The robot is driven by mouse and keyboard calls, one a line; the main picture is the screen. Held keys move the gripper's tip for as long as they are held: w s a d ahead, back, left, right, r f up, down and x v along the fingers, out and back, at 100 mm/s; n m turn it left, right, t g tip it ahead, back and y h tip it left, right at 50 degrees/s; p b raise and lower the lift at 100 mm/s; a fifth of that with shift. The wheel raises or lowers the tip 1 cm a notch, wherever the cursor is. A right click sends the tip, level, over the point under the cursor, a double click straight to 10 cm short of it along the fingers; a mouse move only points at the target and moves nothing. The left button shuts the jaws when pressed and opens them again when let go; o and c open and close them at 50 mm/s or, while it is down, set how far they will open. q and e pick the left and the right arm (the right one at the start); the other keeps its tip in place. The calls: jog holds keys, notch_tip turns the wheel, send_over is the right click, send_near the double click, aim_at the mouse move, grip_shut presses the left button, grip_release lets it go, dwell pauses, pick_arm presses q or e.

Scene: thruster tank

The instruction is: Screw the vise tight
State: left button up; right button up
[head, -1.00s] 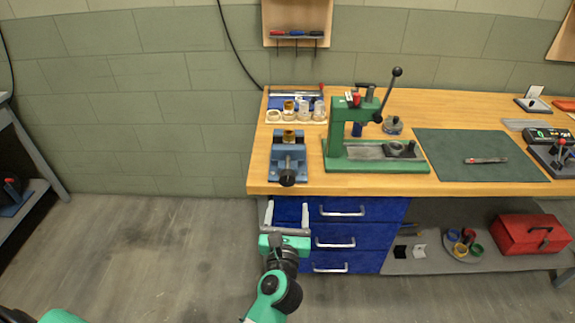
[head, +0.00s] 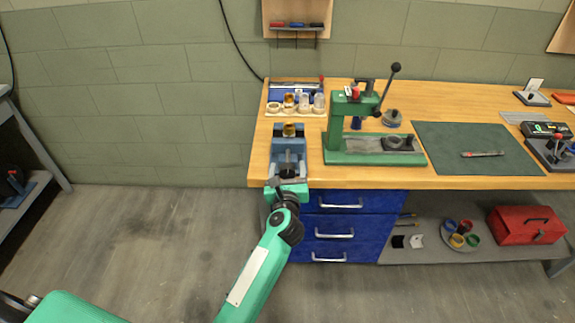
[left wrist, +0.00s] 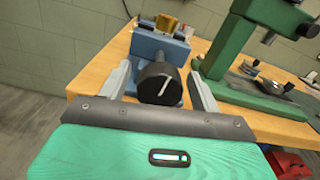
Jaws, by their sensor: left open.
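The blue vise (head: 291,146) stands at the left front of the wooden bench, with a brass-coloured piece (head: 289,130) at its jaws. In the left wrist view the vise (left wrist: 150,45) lies ahead, and its black round knob (left wrist: 158,84) with a white line faces me. My left gripper (head: 288,170) is at the bench's front edge by the knob. Its two grey fingers are open, one on each side of the knob, with gaps showing in the left wrist view (left wrist: 160,76). My right gripper is not in view.
A green press (head: 372,150) stands on the bench right of the vise. Several small cups (head: 303,103) sit behind the vise. A dark green mat (head: 480,150) lies farther right. Blue drawers (head: 345,225) are below the bench edge.

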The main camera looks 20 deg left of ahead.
pick_arm(q)
jog(key=shift+w+a, duration=0.2)
jog(key=shift+w, duration=0.45)
jog(key=shift+c, duration=0.4)
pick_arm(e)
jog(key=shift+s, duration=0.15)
pick_arm(q)
jog(key=c, duration=0.9)
jog(key=shift+r+m+p, duration=0.1)
jog(key=shift+m+p, duration=0.2)
jog(key=shift+p, duration=0.15)
jog(key=shift+r+m+p, duration=0.1)
jog(key=shift+m+p, duration=0.9)
jog(key=shift+p, duration=0.05)
jog(key=m+p, duration=0.5)
jog(key=m, duration=0.2)
jog(key=shift+d+p, duration=0.1)
jog(key=shift+p, duration=0.3)
jog(key=shift+f+m+p, duration=0.15)
jog(key=shift+m+p, duration=0.45)
jog(key=shift+m, duration=0.45)
jog(key=shift+f+m+p, duration=0.1)
jog(key=shift+m+p, duration=0.5)
jog(key=shift+m, duration=0.45)
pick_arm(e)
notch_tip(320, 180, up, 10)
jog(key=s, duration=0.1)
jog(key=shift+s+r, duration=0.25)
